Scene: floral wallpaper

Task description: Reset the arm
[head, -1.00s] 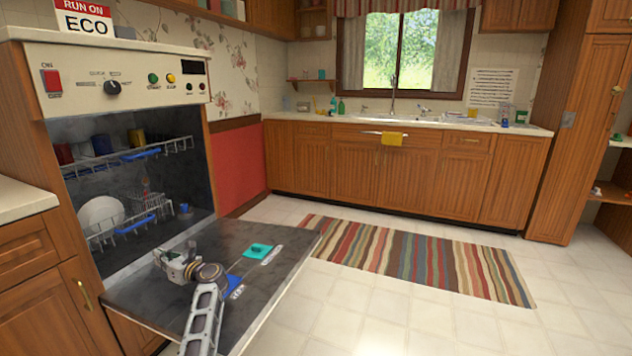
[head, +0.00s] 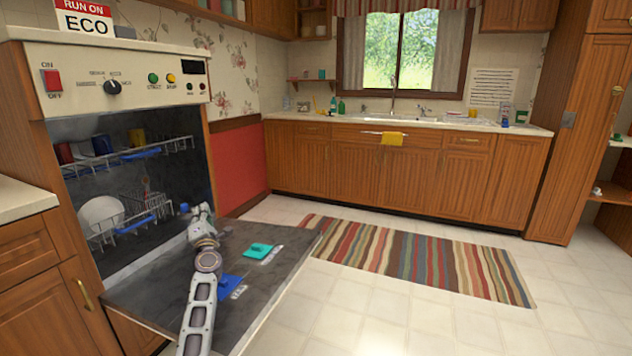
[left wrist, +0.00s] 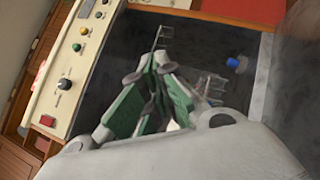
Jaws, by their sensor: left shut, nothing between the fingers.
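My left gripper (head: 203,212) is over the open dishwasher door (head: 150,293), close to the mouth of the tub. In the left wrist view its green-padded fingers (left wrist: 155,65) meet at the tips, with nothing held between them. They point toward the dishwasher interior, with the control panel (left wrist: 72,72) along the left of that view. My right gripper is in neither view.
The door bears a teal piece (head: 258,250) and a blue piece (head: 229,284). The upper rack (head: 150,153) holds cups; the lower rack (head: 150,222) holds a white plate (head: 101,215). A striped rug (head: 415,258) lies on the open floor to the right.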

